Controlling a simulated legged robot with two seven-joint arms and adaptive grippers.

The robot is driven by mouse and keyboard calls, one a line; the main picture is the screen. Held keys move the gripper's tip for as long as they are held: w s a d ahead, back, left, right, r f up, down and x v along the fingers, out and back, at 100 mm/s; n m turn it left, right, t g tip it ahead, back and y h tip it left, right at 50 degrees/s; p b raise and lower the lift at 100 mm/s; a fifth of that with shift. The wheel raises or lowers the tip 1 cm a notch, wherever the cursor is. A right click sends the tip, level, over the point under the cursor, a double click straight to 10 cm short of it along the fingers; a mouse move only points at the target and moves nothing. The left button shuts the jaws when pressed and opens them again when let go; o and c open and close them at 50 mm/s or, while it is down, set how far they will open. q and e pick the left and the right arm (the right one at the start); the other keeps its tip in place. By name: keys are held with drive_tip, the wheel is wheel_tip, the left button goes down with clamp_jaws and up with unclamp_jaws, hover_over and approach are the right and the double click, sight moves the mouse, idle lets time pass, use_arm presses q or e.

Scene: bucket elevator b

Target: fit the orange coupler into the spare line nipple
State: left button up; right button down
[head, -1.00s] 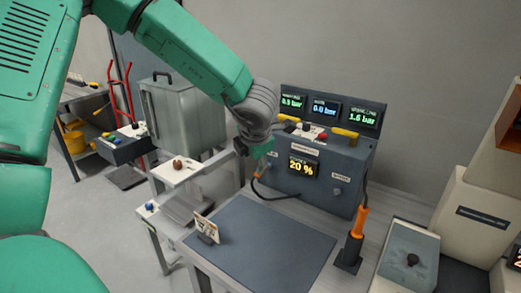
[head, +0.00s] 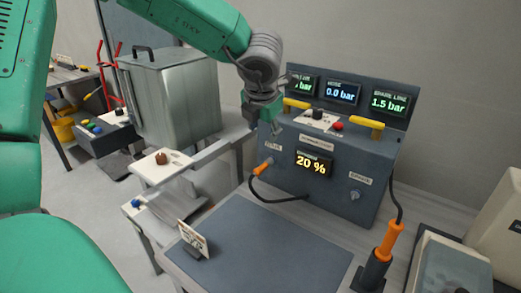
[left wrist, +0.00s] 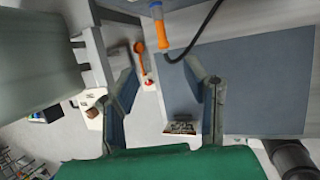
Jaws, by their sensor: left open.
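The orange coupler (head: 263,168) sits on the left nipple of the grey panel box (head: 325,205), with a black hose hanging from it in a loop. In the left wrist view the orange coupler (left wrist: 160,28) shows at the top, beyond the fingertips. The spare line nipple (head: 355,195) is a small bare fitting on the right of the box front, under a label. My left gripper (head: 274,128) is above the coupler by the box's left edge. In the left wrist view its fingers (left wrist: 162,72) are apart with nothing between them. My right gripper is out of view.
A second orange handle (head: 388,240) with a cable stands in a black holder at the right. Yellow handles (head: 366,122) and a red button top the box. A dark mat (head: 260,250) and small card stand (head: 192,240) are in front. A metal tank (head: 175,100) stands left.

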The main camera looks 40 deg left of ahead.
use_arm(q)
wheel_tip(320, 180, down, 4)
drive_tip(key=b, duration=0.5)
approach(260, 168)
wheel_tip(260, 168, down, 6)
drive_tip(key=w, duration=0.3)
drive_tip(key=a+f, duration=0.1)
drive_tip(key=w+a+f, duration=0.1)
drive_tip(key=a+f, duration=0.1)
drive_tip(key=shift+a, duration=0.35)
drive_tip(key=shift+a+f, duration=0.2)
drive_tip(key=shift+d+r, duration=0.15)
drive_tip(key=shift+d, duration=0.2)
drive_tip(key=shift+d+r, duration=0.15)
drive_tip(key=shift+d, duration=0.2)
drive_tip(key=shift+c, duration=1.3)
drive_tip(key=shift+d, duration=0.35)
clamp_jaws()
drive_tip(key=shift+s+a, duration=0.15)
drive_tip(key=shift+a, duration=0.35)
drive_tip(key=shift+s+d, duration=0.1)
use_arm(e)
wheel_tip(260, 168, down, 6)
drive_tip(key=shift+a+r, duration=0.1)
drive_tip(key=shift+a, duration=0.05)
